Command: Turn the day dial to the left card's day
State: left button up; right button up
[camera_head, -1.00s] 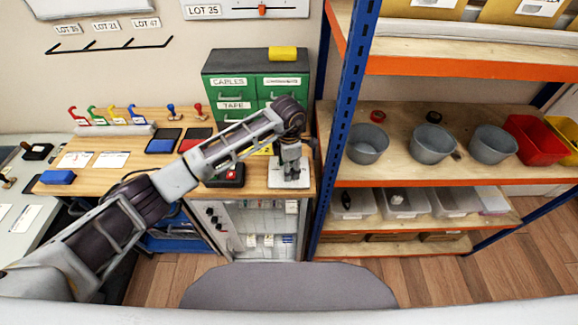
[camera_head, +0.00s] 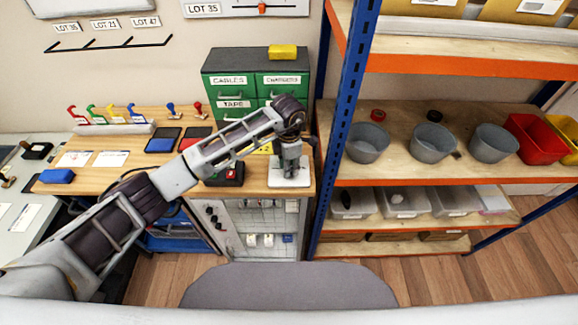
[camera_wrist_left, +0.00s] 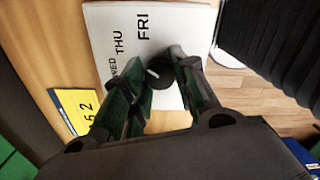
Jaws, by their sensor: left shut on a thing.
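The day dial's white plate (camera_head: 290,180) lies at the right end of the wooden bench. In the left wrist view the plate (camera_wrist_left: 105,25) shows the words WED, THU and FRI. The dark round knob (camera_wrist_left: 160,73) has a small light mark; the day it points at is hard to tell. My left gripper (camera_wrist_left: 163,88) points down over the plate, shut on the knob with a finger on each side. Two white cards, a left one (camera_head: 74,159) and a right one (camera_head: 111,159), lie on the bench's left part; their writing is too small to read. My right gripper is out of view.
A yellow card (camera_wrist_left: 75,108) lies beside the plate. A black box with a red button (camera_head: 232,173) sits left of the dial. Green drawers (camera_head: 257,85) stand behind, and the blue rack post (camera_head: 345,120) rises close on the right.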

pick_arm(q)
jog(key=n+b, duration=0.2)
jog(key=n, duration=0.1)
jog(key=shift+f, duration=0.1)
jog(key=n+b, duration=0.2)
jog(key=n, duration=0.2)
jog(key=n+b, duration=0.1)
jog(key=n, duration=0.3)
jog(key=shift+n+b, duration=0.35)
jog(key=shift+n, duration=0.05)
jog(key=shift+n+b, duration=0.55)
jog(key=shift+n, duration=1.15)
jog(key=o, duration=1.1)
jog(key=shift+c, duration=0.2)
